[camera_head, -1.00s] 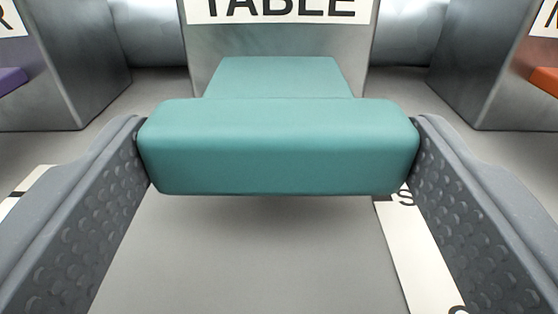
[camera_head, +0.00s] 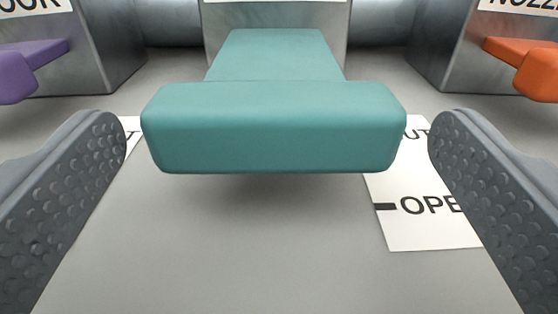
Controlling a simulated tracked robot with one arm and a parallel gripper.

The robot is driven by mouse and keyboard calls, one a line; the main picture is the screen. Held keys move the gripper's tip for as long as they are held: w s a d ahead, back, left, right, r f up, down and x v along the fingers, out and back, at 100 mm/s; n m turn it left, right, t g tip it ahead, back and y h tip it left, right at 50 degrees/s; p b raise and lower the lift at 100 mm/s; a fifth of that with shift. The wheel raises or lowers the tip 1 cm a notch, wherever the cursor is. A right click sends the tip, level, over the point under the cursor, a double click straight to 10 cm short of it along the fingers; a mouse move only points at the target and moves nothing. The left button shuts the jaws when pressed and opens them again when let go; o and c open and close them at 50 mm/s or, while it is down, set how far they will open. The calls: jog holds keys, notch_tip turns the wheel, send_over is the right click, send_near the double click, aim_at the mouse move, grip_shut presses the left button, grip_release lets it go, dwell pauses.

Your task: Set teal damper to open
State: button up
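The teal damper lever (camera_head: 273,127) juts toward me from its grey metal housing, with a wide crossbar at its near end and a stem (camera_head: 275,55) behind. My gripper (camera_head: 278,135) is open, with one grey dimpled finger on each side of the crossbar. There is a gap between the crossbar and each finger. A white label (camera_head: 420,225) reading "OPE…" with a black mark lies on the grey surface below right of the crossbar. Part of it is hidden by the crossbar and the right finger.
A purple lever (camera_head: 18,78) is at the left and an orange lever (camera_head: 538,75) at the right, each on its own grey housing. Another white label (camera_head: 132,130) shows partly by the left finger. The grey surface in front of the crossbar is bare.

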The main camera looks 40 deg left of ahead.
jog(key=p+v, duration=0.1)
jog(key=v, duration=1.3)
jog(key=shift+p, duration=0.35)
jog(key=shift+w, duration=0.15)
